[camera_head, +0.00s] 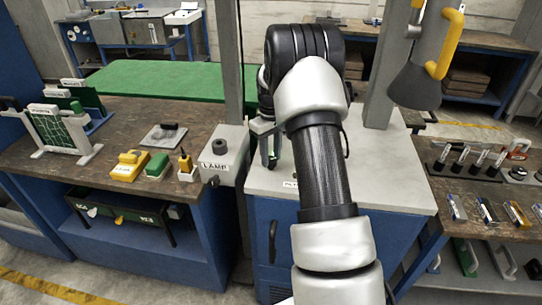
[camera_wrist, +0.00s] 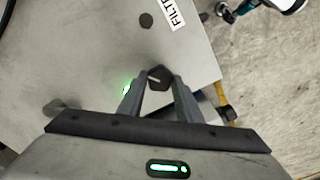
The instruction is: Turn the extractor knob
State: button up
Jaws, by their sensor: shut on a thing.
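A dark knob (camera_wrist: 158,74) with a pale pointer line stands on the light grey cabinet top, seen in the wrist view. My gripper (camera_wrist: 161,84) has its two fingers on either side of this knob and is shut on it. No label naming this knob as the extractor's is readable. A second dark round part (camera_wrist: 146,20) sits beside a partly cut-off label starting "FILT" (camera_wrist: 173,12).
A grey box labelled LAMP (camera_head: 222,163) with its own dark knob stands close left of my gripper. A grey post rises behind it. A grey hood with a yellow handle (camera_head: 446,44) hangs at the upper right. Benches with small tools flank the cabinet.

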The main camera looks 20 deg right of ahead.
aim_at(271, 159)
jog(key=m, duration=0.3)
jog(key=shift+m, duration=2.1)
jog(key=o, duration=1)
jog(key=shift+o, duration=0.2)
jog(key=shift+r, duration=0.1)
notch_tip(271, 159, up, 17)
jog(key=shift+r, duration=0.15)
